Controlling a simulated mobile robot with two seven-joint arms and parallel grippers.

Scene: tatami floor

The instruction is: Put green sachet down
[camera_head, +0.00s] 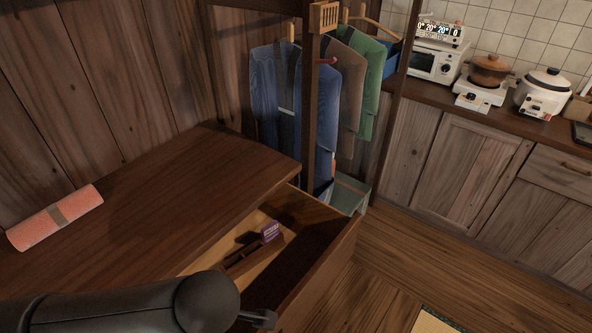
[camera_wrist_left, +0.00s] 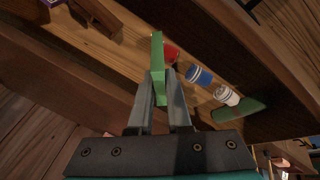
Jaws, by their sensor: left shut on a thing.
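The green sachet (camera_wrist_left: 158,58) stands edge-on between the fingers of my left gripper (camera_wrist_left: 161,78) in the left wrist view. The gripper is shut on it, above the open drawer (camera_wrist_left: 130,55). In the head view my left gripper (camera_head: 258,318) shows only in part at the bottom, in front of the open drawer (camera_head: 322,262), and the sachet cannot be made out there. Whether the sachet touches the drawer floor I cannot tell. My right gripper is in neither view.
In the drawer are a wooden holder (camera_head: 252,255), a purple box (camera_head: 270,231), a red item (camera_wrist_left: 170,52), two small bottles (camera_wrist_left: 199,76) and another green item (camera_wrist_left: 238,109). A pink roll (camera_head: 57,216) lies on the cabinet top. Clothes hang behind.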

